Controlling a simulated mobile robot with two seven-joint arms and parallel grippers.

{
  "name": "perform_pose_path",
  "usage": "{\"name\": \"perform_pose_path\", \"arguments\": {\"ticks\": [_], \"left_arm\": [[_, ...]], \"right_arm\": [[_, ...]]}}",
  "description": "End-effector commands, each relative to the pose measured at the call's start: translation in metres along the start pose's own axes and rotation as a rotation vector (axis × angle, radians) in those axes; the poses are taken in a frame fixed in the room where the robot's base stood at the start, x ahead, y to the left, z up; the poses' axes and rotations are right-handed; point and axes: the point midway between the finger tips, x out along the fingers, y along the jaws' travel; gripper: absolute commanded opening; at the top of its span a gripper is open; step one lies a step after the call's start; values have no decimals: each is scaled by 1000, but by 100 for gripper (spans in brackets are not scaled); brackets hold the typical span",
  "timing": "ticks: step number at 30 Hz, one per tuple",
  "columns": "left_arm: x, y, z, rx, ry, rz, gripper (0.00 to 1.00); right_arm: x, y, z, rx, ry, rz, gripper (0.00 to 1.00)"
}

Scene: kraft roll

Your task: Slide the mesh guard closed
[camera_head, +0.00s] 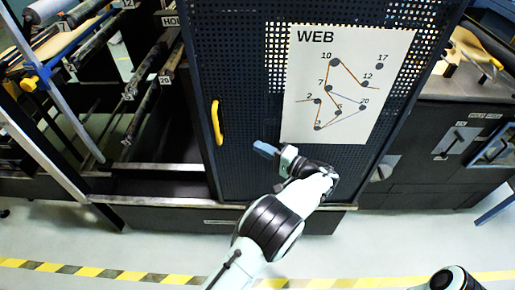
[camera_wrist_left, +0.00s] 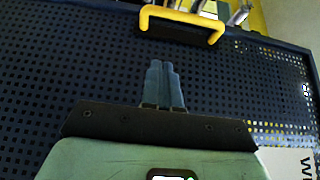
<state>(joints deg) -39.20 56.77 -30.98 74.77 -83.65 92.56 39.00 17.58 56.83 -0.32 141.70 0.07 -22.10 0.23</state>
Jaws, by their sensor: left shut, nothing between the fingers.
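The mesh guard (camera_head: 245,85) is a dark blue perforated panel in front of the machine, with a "WEB" sheet (camera_head: 345,85) on it. To its left the machine bay stands uncovered. A yellow handle (camera_head: 217,122) sits upright near the guard's left edge. In the left wrist view, the handle (camera_wrist_left: 182,22) shows at the top, beyond my fingertips, and the mesh (camera_wrist_left: 75,105) fills most of the picture. My left gripper (camera_head: 262,148) is shut and empty in front of the guard, right of and slightly below the handle, apart from it. My right gripper is out of view.
Rollers with number tags (camera_head: 128,92) stand in the open bay at left, beside a slanted metal bar (camera_head: 45,95). A low rail (camera_head: 160,204) runs below the guard. A grey counter (camera_head: 470,75) is at right. Striped tape (camera_head: 100,272) marks the otherwise clear floor.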

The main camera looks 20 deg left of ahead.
Motion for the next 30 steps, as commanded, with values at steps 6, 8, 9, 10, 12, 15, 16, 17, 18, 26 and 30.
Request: {"name": "perform_pose_path", "arguments": {"ticks": [6,8,9,10,12,15,16,17,18,26,30], "left_arm": [[51,-1,1,2,-5,1,0],[64,-1,1,3,-5,2,0],[71,-1,0,3,-4,1,0],[77,-1,0,4,-3,2,0],[84,0,9,5,-3,3,0],[93,0,19,5,-2,3,0],[95,0,21,4,-2,3,0],[97,0,23,4,-1,3,0],[98,1,24,4,0,3,0],[102,1,29,3,1,3,0],[102,1,28,3,0,3,0]], "right_arm": [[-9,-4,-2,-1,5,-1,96],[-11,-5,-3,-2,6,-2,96],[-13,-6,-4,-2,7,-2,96],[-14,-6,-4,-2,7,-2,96],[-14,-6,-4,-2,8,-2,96],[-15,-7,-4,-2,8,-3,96],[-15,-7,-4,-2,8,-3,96],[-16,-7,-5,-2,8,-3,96],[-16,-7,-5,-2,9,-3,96],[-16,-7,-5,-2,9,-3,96],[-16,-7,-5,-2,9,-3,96]]}}
